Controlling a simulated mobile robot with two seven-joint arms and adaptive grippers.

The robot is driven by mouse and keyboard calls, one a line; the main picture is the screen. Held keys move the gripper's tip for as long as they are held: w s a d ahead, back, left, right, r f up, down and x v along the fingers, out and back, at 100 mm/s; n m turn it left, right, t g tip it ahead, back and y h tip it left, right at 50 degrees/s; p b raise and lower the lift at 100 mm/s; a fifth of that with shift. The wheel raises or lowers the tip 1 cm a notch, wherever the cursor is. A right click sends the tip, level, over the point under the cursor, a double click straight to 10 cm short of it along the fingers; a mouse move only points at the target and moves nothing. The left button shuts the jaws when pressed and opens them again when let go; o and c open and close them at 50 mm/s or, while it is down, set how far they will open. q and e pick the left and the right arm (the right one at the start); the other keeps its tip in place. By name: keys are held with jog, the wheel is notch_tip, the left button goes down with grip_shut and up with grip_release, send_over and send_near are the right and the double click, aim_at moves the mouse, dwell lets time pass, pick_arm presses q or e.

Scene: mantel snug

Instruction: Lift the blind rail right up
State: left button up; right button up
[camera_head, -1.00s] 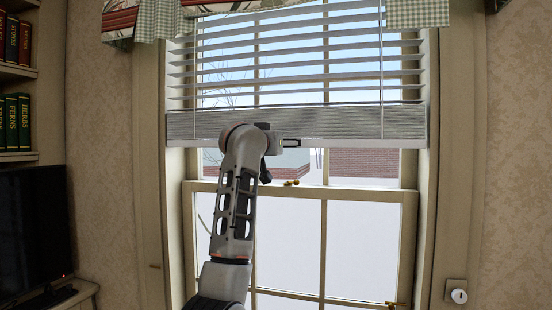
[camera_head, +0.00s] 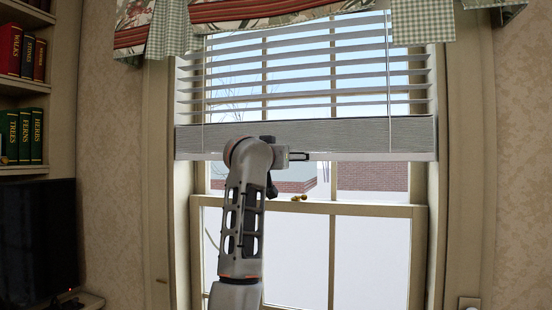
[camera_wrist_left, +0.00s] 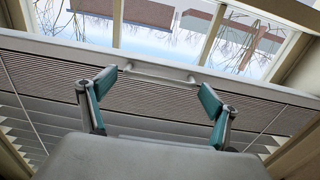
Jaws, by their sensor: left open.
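The blind rail (camera_head: 350,136) is a wide grey band with a pale lower edge, below the white slats in the upper window. My left gripper (camera_head: 298,156) is at its lower edge, left of the rail's middle. In the left wrist view the rail (camera_wrist_left: 60,62) runs across the picture, with a pale bar handle (camera_wrist_left: 160,76) on its edge. My left gripper (camera_wrist_left: 158,82) is open there, with one finger near each end of the handle. I cannot tell whether the fingers touch it. My right gripper is not in view.
The window sash (camera_head: 375,210) with a brass catch (camera_head: 299,198) lies below the rail. A patterned valance (camera_head: 290,12) hangs across the top. Bookshelves (camera_head: 22,90) and a dark screen (camera_head: 38,240) stand at the left.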

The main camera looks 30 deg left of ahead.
pick_arm(q)
jog(key=v, duration=1)
jog(key=shift+d, duration=0.15)
